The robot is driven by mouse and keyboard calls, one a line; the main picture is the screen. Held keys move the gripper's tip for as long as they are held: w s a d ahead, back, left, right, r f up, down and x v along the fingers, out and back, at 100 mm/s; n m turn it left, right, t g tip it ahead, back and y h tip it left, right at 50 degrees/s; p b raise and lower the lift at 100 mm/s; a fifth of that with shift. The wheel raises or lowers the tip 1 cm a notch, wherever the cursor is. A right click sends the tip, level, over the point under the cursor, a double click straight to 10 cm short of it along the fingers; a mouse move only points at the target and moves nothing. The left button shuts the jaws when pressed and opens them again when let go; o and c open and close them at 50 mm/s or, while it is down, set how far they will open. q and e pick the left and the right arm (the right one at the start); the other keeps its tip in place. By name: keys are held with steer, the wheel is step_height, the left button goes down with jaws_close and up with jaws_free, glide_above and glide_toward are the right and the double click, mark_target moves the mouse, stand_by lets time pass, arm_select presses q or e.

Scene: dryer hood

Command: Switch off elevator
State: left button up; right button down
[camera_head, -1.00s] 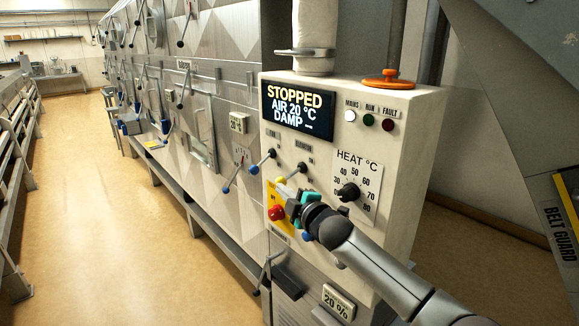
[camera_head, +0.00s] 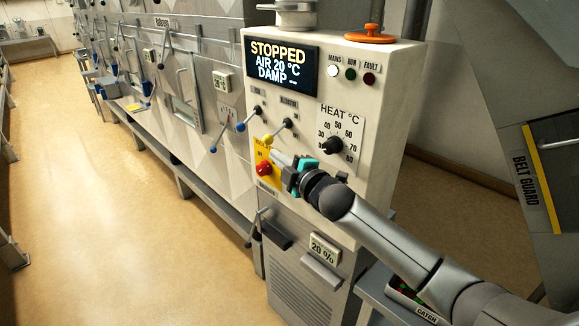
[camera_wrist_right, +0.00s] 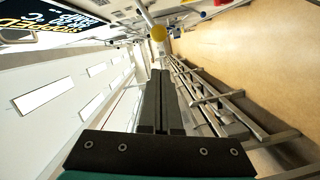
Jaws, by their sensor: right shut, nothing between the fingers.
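A cream control box (camera_head: 315,180) carries two toggle levers, whose small labels I cannot read. One lever has a blue knob (camera_head: 241,127). The other has a yellow knob (camera_head: 268,139) and hangs down to the left from its pivot (camera_head: 287,123). My right gripper (camera_head: 274,154) is shut and empty, with its fingertips just below the yellow knob. In the right wrist view the yellow knob (camera_wrist_right: 158,33) shows just beyond the shut fingertips (camera_wrist_right: 160,73); I cannot tell whether they touch. My left gripper is not in view.
A red button (camera_head: 264,168) on a yellow plate sits close below my fingers. A heat dial (camera_head: 333,145) is to the right, under a screen (camera_head: 281,66) reading "STOPPED". An orange mushroom-shaped part (camera_head: 370,34) tops the box. The floor at left is clear.

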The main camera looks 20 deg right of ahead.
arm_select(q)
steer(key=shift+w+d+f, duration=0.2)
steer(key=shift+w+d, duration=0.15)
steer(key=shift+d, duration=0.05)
arm_select(e)
steer(key=s, duration=0.5)
steer(key=shift+s+d+r, duration=0.2)
steer(key=shift+s+r, duration=0.1)
steer(key=shift+r, duration=0.05)
